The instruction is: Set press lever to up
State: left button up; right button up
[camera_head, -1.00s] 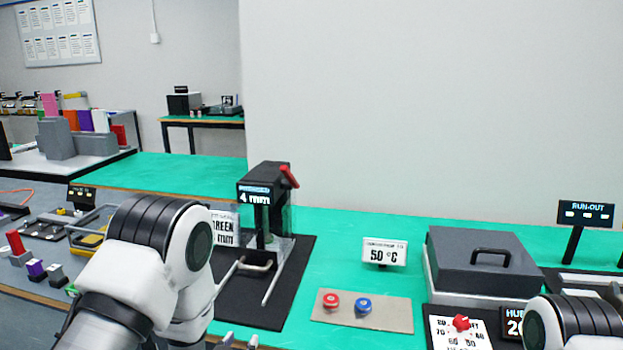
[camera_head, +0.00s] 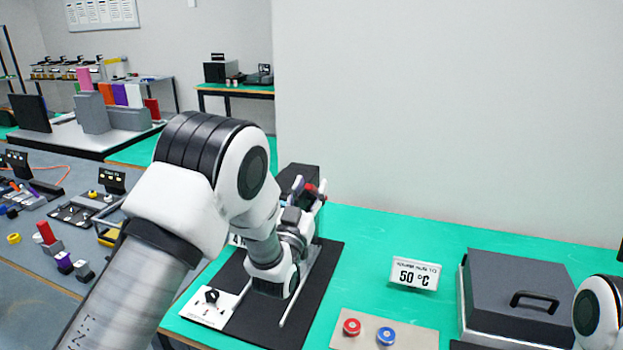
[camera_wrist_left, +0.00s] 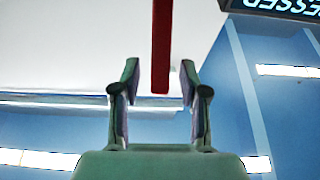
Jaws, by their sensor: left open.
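The press (camera_head: 300,178) is a dark machine on a black mat, mostly hidden behind my left arm in the head view. Its red lever (camera_head: 310,187) shows at the top, right at my left gripper (camera_head: 306,194). In the left wrist view the lever is a vertical red bar (camera_wrist_left: 160,45). Its lower end hangs between the two fingers of my left gripper (camera_wrist_left: 160,78), with a gap on both sides. The gripper is open and holds nothing. My right gripper is out of view; only part of my right arm shows at the right edge.
A panel with a red button (camera_head: 352,327) and a blue button (camera_head: 386,336) lies right of the mat (camera_head: 318,285). A 50 °C sign (camera_head: 414,273) and a grey lidded box (camera_head: 520,290) stand farther right. A dark sign with upside-down letters (camera_wrist_left: 285,8) is near the lever.

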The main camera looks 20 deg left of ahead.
pick_arm(q)
jog(key=shift+w, duration=0.6)
jog(key=shift+s+r, duration=0.2)
jog(key=shift+c, duration=0.6)
grip_shut()
